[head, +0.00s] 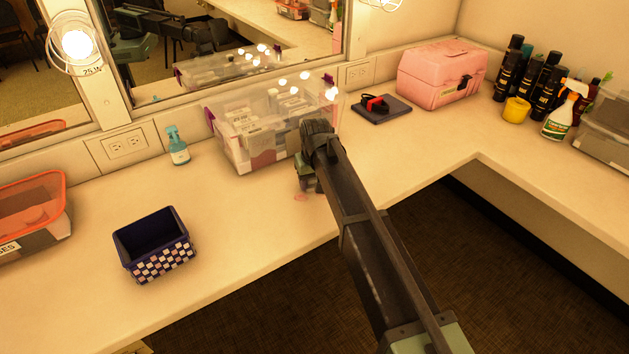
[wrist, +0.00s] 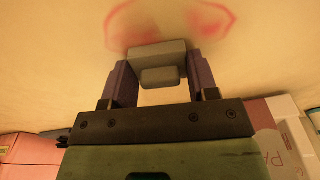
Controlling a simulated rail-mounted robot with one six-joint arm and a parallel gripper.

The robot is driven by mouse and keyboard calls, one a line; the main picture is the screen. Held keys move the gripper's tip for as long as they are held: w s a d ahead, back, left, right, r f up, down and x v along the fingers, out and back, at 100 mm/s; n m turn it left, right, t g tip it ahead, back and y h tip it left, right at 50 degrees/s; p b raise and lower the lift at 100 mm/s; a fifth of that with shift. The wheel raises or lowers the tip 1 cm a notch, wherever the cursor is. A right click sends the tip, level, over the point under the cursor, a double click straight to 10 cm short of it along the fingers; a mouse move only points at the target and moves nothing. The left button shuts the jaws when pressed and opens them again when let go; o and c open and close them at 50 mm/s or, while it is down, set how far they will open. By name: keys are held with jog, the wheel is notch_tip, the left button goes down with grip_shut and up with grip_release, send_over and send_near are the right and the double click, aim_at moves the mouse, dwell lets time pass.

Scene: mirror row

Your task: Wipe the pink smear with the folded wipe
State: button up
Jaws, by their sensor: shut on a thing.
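The pink smear (wrist: 215,22) is a broken, ring-like mark on the pale counter, at the top of the wrist view. A small part of it also shows in the head view (head: 301,197), just below my gripper (head: 307,183). In the wrist view, my gripper (wrist: 159,68) is shut on a grey block-like piece, the folded wipe (wrist: 157,52). The wipe is over the lower middle of the smear and covers part of it. I cannot tell whether it touches the counter. In the head view my arm hides the wipe.
A clear bin (head: 240,150) with white boxes stands close behind my gripper. A checkered basket (head: 160,262), a teal spray bottle (head: 178,147) and an orange-rimmed bin (head: 35,205) are left. A pink case (head: 440,75) stands back right. The counter's front edge is close by.

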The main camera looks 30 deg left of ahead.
jog(key=shift+r+p, duration=2.7)
jog(key=shift+r, duration=0.2)
notch_tip(320, 180, up, 3)
jog(key=p, duration=0.3)
jog(key=shift+r, duration=0.2)
jog(key=shift+f, duration=0.2)
jog(key=shift+s+a, duration=0.1)
